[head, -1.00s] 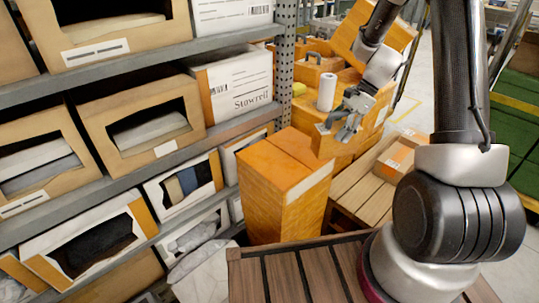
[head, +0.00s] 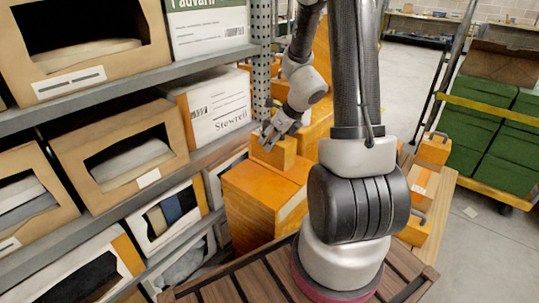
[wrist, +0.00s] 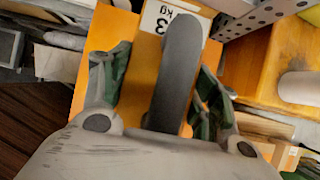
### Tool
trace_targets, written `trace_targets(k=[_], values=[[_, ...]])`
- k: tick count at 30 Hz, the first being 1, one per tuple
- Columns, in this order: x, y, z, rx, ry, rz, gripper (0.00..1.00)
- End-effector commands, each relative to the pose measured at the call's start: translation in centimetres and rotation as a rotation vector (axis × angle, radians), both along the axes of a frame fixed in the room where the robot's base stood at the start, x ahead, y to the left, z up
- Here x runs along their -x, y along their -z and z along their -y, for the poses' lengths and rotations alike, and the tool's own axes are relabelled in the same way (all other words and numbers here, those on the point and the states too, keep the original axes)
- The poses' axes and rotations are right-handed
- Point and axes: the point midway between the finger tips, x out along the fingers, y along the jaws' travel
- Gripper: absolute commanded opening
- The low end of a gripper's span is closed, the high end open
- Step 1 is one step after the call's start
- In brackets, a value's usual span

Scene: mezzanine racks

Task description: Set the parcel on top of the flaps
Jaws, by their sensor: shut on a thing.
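The parcel (head: 272,151) is a small orange box. It is in my gripper (head: 279,130), over the top of a tall orange carton. The parcel hides the back part of the flaps. I cannot tell whether the parcel touches them.
A shelf rack (head: 185,72) with open bins and cartons is close on the left. More orange boxes stand behind the carton. A cart with green crates (head: 488,120) stands farther right, beside open floor.

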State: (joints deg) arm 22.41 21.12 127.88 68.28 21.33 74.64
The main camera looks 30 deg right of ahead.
Motion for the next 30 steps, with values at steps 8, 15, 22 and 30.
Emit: trace_targets(k=[8,15,22,30], values=[[0.0,3.4,0.0,-0.003,0.000,-0.002,0.21],[-0.1,4.9,0.0,0.000,-0.003,0.001,0.21],[-0.1,5.0,0.0,0.000,-0.004,0.002,0.21],[0.0,5.1,-0.1,0.000,-0.004,0.001,0.82]])
